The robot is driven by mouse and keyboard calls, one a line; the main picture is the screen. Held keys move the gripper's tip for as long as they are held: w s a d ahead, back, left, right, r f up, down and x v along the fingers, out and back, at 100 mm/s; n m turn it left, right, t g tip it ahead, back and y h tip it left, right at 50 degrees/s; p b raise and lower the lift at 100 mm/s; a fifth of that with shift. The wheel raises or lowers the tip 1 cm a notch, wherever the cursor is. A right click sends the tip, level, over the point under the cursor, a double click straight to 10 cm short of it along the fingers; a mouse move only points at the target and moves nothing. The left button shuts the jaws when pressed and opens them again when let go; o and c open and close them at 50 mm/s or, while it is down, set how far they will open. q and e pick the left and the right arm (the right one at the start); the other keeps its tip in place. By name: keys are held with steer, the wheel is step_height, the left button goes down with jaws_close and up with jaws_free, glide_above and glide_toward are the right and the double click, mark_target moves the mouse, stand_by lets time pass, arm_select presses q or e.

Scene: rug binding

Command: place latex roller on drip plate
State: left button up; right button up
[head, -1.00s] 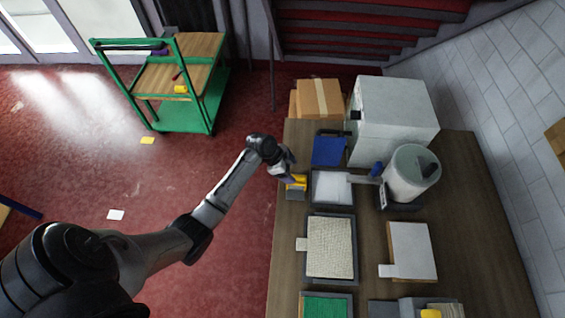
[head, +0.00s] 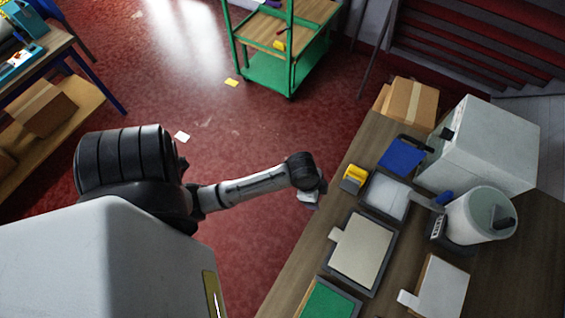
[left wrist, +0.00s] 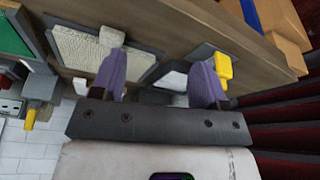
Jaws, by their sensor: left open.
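The item I take for the latex roller shows as a yellow handle-like part (head: 356,172) at the table's left edge. It also shows in the left wrist view (left wrist: 223,68). It rests on or against a small grey plate (head: 349,186), which I take for the drip plate; how it sits is too small to tell. My left gripper (head: 310,198) hangs off the table's left side, apart from the roller. In the left wrist view its purple fingers (left wrist: 161,64) are spread with nothing held between them. My right gripper is out of view.
A blue item (head: 402,156), a beige-topped tray (head: 334,262) and a green one (head: 329,302) are on the table. Open floor lies left; a green cart (head: 270,72) stands behind.

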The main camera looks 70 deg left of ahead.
arm_select(q)
steer(key=s+d+r+n, duration=0.2)
steer(key=s, duration=0.4)
steer(key=s+d+r+n+y, duration=0.1)
steer(key=s+d+r+n, duration=0.1)
steer(key=s, duration=0.4)
steer(key=shift+s+d+r+t+y, duration=0.2)
steer(key=shift+d+r+t+y, duration=0.1)
steer(key=shift+d+r, duration=0.25)
steer(key=shift+f, duration=0.1)
